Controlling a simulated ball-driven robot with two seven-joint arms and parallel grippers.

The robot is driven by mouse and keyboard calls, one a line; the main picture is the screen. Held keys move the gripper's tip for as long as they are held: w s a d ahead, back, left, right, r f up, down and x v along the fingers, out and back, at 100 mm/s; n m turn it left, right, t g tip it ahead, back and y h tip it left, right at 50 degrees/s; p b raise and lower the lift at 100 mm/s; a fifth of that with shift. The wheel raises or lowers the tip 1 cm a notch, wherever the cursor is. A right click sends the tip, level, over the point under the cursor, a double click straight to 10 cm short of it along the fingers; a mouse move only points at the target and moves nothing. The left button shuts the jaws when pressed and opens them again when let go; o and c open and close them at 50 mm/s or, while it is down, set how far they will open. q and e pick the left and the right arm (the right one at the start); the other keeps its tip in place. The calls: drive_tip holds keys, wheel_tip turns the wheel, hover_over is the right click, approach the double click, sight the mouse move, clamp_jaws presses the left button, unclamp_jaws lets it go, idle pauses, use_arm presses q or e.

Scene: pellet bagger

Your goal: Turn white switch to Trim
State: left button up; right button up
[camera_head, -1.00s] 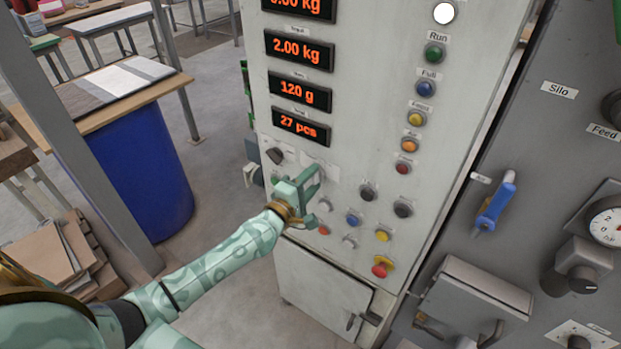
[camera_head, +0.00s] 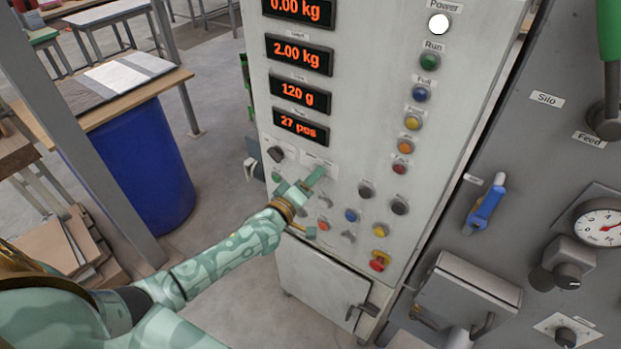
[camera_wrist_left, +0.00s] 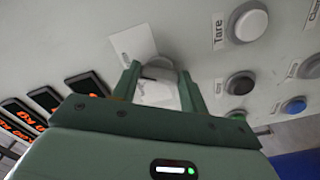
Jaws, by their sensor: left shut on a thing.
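The white switch (camera_wrist_left: 158,72) is a pale knob on the pale control panel, beside a small label plate (camera_wrist_left: 135,42) whose text is too small to read. In the left wrist view my left gripper (camera_wrist_left: 159,84) has one finger on each side of the knob and is shut on it. In the head view my left gripper (camera_head: 316,182) is against the panel below the orange displays and hides the switch. Which setting the switch points to cannot be told. My right gripper is not in view.
A white button (camera_wrist_left: 248,21) labelled Tare is nearby. A blue-handled lever (camera_head: 486,208) is farther right.

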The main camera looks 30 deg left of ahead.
use_arm(q)
drive_tip(key=shift+f, duration=0.1)
idle(0.3)
drive_tip(key=o, duration=1)
drive_tip(key=shift+s, duration=0.1)
drive_tip(key=s, duration=0.5)
drive_tip(key=s+a, duration=0.1)
drive_tip(key=s, duration=0.4)
drive_tip(key=s+a, duration=0.1)
drive_tip(key=s, duration=0.5)
drive_tip(key=shift+a+p, duration=0.15)
drive_tip(key=shift+p, duration=0.25)
